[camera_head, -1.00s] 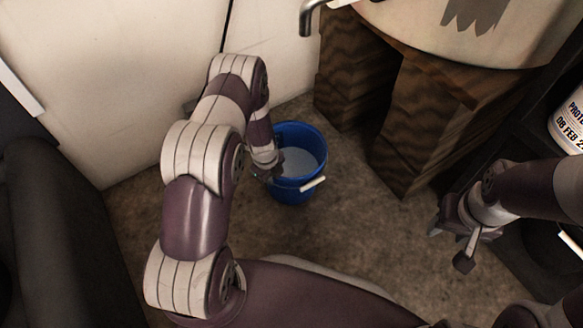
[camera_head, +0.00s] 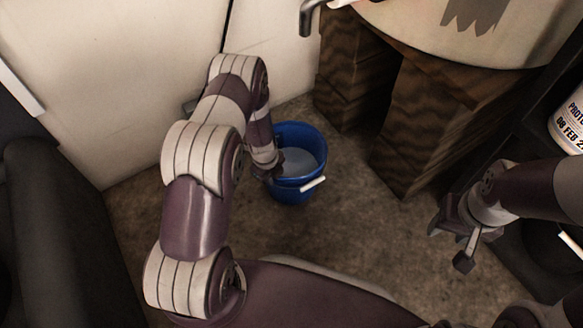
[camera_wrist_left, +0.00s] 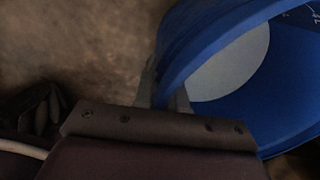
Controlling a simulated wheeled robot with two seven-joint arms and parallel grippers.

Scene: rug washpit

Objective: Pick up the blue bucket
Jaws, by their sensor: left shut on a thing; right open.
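The blue bucket (camera_head: 292,190) stands near the middle of the head view, with a pale grey round surface inside it and a white handle grip (camera_head: 313,184) at its front right. My left gripper (camera_head: 277,168) is at the bucket's left rim. In the left wrist view the fingers (camera_wrist_left: 165,90) sit on either side of the blue rim (camera_wrist_left: 205,50), shut on the bucket's wall. The bucket looks upright; whether it touches the floor is hard to tell. My right gripper (camera_head: 450,235) is open and empty at the right, well away from the bucket.
Wooden blocks (camera_head: 425,120) under a large pale vessel (camera_head: 460,30) stand right of and behind the bucket. A pale wall (camera_head: 110,80) is at the left. A metal spout (camera_head: 308,18) is above. A labelled white container (camera_head: 569,125) is at far right. Brown floor (camera_head: 350,215) lies clear in front.

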